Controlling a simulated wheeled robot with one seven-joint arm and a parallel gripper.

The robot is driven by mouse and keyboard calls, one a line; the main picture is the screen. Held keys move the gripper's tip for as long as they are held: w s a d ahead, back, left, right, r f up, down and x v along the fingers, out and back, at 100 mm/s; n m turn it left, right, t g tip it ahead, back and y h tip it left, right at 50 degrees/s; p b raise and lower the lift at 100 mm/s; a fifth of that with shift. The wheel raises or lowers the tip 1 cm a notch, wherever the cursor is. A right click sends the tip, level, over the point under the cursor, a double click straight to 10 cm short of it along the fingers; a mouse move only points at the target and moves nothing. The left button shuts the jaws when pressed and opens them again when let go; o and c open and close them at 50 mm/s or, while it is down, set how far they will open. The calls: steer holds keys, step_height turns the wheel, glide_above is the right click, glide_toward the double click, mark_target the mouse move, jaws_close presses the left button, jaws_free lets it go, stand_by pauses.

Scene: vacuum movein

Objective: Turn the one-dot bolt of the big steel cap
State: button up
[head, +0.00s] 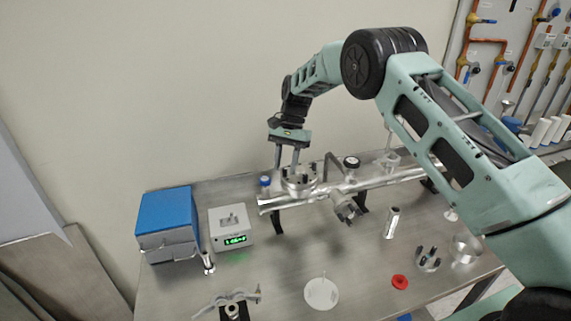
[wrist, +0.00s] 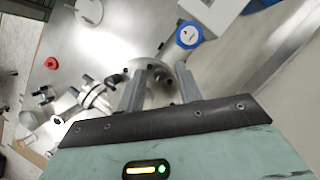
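The big steel cap (head: 299,182) sits on top of the left part of a horizontal steel pipe (head: 330,190), with bolts standing around its rim. Which bolt bears one dot is too small to tell. My gripper (head: 287,166) points down at the cap, its two fingers apart, with the tips at the cap's left and back side. In the wrist view my gripper (wrist: 161,72) shows both fingers spread with part of the round steel cap (wrist: 160,92) between and beyond them. I cannot tell whether a finger touches a bolt.
A blue box (head: 167,220) and a grey device with a green display (head: 232,228) stand at left. A blue-topped part (head: 265,182) is close to the cap. A white disc (head: 321,293), red ring (head: 400,282) and steel cylinder (head: 392,222) are on the bench.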

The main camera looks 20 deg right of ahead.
steer(key=p+v, duration=0.3)
steer(key=v, duration=1.4)
steer(key=shift+r, duration=0.2)
steer(key=shift+d, duration=0.1)
